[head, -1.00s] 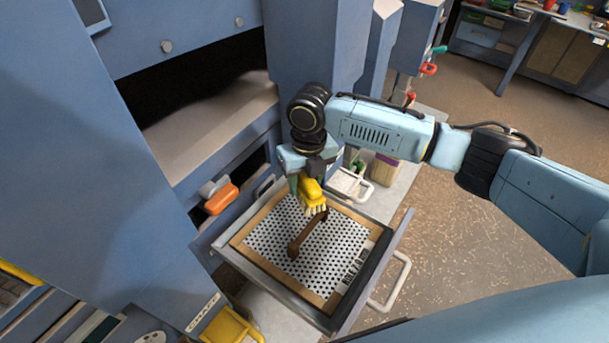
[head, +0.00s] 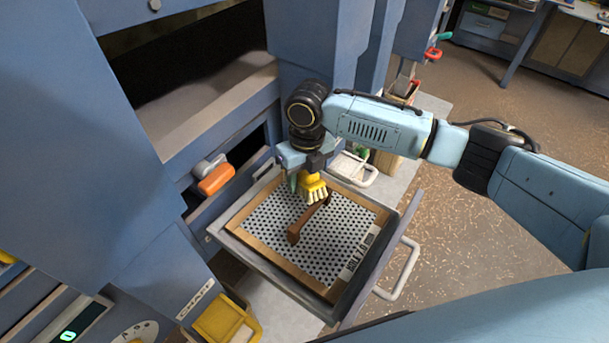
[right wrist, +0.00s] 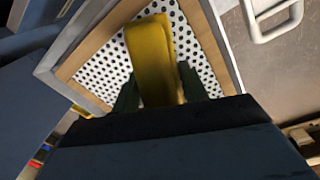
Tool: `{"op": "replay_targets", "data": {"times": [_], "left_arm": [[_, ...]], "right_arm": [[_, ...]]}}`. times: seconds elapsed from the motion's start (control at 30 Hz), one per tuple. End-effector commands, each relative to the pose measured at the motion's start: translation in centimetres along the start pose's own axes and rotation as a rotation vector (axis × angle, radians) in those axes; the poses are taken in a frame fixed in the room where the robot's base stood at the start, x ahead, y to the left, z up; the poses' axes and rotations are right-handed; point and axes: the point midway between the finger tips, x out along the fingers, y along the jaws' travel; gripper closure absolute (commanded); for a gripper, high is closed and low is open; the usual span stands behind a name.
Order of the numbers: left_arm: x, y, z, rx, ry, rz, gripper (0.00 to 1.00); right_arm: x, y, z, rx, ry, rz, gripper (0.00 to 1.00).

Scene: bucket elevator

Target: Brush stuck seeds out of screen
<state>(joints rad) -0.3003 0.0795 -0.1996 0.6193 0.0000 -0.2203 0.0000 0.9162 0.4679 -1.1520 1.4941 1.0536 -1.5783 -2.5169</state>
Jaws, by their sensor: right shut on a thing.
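The perforated screen (head: 268,226) lies in a wooden frame inside an open drawer (head: 250,257) of the blue machine. My right gripper (head: 302,178) is shut on a yellow brush (head: 312,184) with pale bristles, over the back part of the screen. The bristles point down; I cannot tell if they touch the screen. A brown bar-like handle (head: 307,223) spans the middle of the screen. In the right wrist view the yellow brush (right wrist: 154,60) sits between the fingers and hides part of the screen (right wrist: 108,68). Stuck seeds cannot be made out. My left gripper is not in view.
A drawer handle (head: 399,272) sticks out at the right. A white tray (head: 352,170) stands behind the drawer. An orange handle (head: 216,180) is on the machine at left, and a yellow bin (head: 226,318) is at the front. Speckled floor lies open to the right.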

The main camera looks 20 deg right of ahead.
Motion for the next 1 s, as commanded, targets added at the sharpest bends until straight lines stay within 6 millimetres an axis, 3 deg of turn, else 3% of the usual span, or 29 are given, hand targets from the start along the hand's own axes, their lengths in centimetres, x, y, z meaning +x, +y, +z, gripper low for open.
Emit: {"op": "replay_targets", "data": {"times": [0.03,0.8,1.0], "left_arm": [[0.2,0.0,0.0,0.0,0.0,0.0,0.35],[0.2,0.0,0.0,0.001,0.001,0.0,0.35],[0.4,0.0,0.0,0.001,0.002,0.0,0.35]], "right_arm": [[0.9,0.1,-0.5,-0.001,0.015,0.0,0.94],[0.7,0.0,-0.2,0.001,0.008,-0.001,0.93],[0.7,-1.3,0.3,0.004,0.006,-0.005,0.93]]}}
